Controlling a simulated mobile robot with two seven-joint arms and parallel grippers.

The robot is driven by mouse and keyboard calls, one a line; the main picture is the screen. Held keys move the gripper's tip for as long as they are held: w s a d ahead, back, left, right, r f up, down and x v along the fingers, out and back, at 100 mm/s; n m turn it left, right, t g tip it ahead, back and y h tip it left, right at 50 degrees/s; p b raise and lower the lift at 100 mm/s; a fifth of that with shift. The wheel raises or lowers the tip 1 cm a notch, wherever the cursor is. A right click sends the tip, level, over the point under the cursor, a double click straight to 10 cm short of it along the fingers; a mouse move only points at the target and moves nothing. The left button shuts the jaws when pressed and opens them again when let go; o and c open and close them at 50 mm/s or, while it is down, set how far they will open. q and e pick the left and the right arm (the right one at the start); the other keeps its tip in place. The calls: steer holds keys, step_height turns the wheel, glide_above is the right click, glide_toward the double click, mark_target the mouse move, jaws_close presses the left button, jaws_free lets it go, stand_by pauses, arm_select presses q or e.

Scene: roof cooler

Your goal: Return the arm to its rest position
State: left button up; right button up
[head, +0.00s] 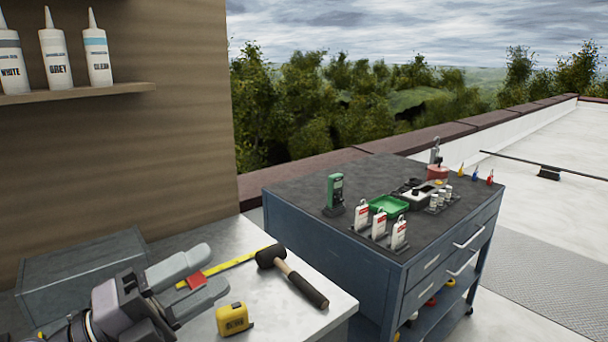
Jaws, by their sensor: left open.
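My left gripper (213,270) reaches in from the lower left over the light grey bench top (268,319). Its two grey fingers are spread apart. A small red piece (196,281) and a yellow strip (232,265) show between and beyond the fingers. I cannot tell whether the red piece lies on the bench or belongs to the gripper. My right gripper is not in view.
A black-headed mallet (272,257) and a yellow tape measure (233,319) lie close to the gripper. A grey box (75,281) stands behind my arm. A blue cart (385,272) with tools stands right. Bottles (97,50) stand on a wall shelf (75,94).

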arm_select(q)
steer(key=w+a+f+n+t+y, duration=0.1)
steer(key=a+f+n+t+y, duration=0.1)
steer(key=a+n+t+y, duration=0.5)
steer(key=w+a+f+n+t+y, duration=0.1)
steer(key=w+f+n+t+y, duration=0.1)
steer(key=n+y, duration=0.65)
steer(key=s+a+f+n+g+y, duration=0.3)
steer(key=a+f+n+g+y, duration=0.15)
steer(key=f+n, duration=0.6)
steer(key=s+d+f+n+g+h, duration=0.2)
steer(key=s+d+f+n+g, duration=0.1)
steer(key=s+f+g, duration=1.3)
step_height(320, 180, down, 14)
steer(key=w+d+t+h+b, duration=0.2)
steer(key=t+b, duration=0.2)
steer(key=t, duration=0.6)
steer(key=shift+w+d+m, duration=0.15)
steer(key=shift+w+m, duration=0.15)
steer(key=shift+w, duration=0.05)
steer(key=shift+t, duration=0.25)
